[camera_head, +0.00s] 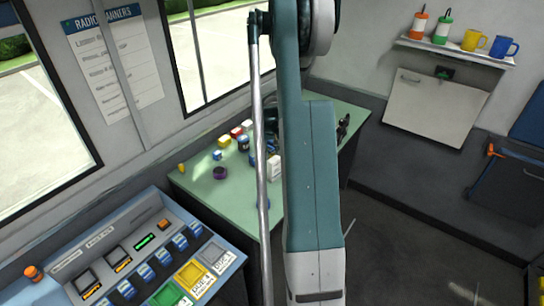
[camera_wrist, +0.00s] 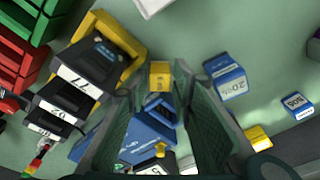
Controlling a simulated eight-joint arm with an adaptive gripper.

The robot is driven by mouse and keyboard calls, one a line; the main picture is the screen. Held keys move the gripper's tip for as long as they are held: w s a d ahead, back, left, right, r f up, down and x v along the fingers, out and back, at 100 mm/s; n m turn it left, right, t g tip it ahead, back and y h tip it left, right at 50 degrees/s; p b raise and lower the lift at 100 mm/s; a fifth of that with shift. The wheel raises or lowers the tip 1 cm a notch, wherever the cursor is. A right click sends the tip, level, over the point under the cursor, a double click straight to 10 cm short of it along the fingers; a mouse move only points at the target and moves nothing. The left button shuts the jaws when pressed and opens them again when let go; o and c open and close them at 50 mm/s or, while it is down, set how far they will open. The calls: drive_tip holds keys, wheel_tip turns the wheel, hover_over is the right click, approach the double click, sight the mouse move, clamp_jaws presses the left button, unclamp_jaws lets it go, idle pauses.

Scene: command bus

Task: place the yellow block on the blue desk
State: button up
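In the wrist view a small yellow block (camera_wrist: 160,75) shows between the fingertips of my gripper (camera_wrist: 159,88), with narrow gaps on both sides. The fingers stand apart, and I see no clear contact with the block. Another yellow block (camera_wrist: 258,137) lies to the right. In the head view a yellow block (camera_head: 224,141) sits on the green table, but I cannot tell which of the wrist view's blocks it is. My gripper is hidden behind my arm there. A blue-edged console desk (camera_head: 125,212) with buttons and colored pads stands at the lower left.
The green table (camera_head: 195,188) holds a purple ring (camera_head: 220,173) and several small boxes. In the wrist view, blue boxes (camera_wrist: 226,78) (camera_wrist: 298,106), a black-and-yellow device (camera_wrist: 100,60) and red and green crates (camera_wrist: 22,55) crowd around. The table's near left is mostly clear.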

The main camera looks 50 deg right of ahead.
wheel_tip(320, 180, up, 11)
drive_tip(key=s+a, duration=0.1)
drive_tip(key=shift+p, duration=0.4)
drive_tip(key=shift+a, duration=0.15)
idle(0.8)
drive_tip(key=w+a+r+n+t, duration=0.1)
drive_tip(key=a+r, duration=0.5)
drive_tip(key=a, duration=0.5)
drive_tip(key=a+r+n+t, duration=0.1)
drive_tip(key=a+r+n, duration=0.1)
drive_tip(key=a+r, duration=0.75)
drive_tip(key=w+a+r+n+t, duration=0.1)
drive_tip(key=a+r, duration=0.3)
drive_tip(key=a, duration=1)
drive_tip(key=s+a+n+t, duration=0.1)
drive_tip(key=s+a, duration=0.5)
drive_tip(key=a, duration=0.3)
drive_tip(key=s+a+r+n+t, duration=0.1)
drive_tip(key=s+a+n, duration=0.1)
drive_tip(key=s+a, duration=0.4)
drive_tip(key=s+a+n+t+y, duration=0.1)
drive_tip(key=s+a, duration=0.5)
drive_tip(key=a, duration=0.7)
drive_tip(key=shift+r+n, duration=0.3)
drive_tip(key=shift+n, duration=0.2)
drive_tip(key=shift+c, duration=0.3)
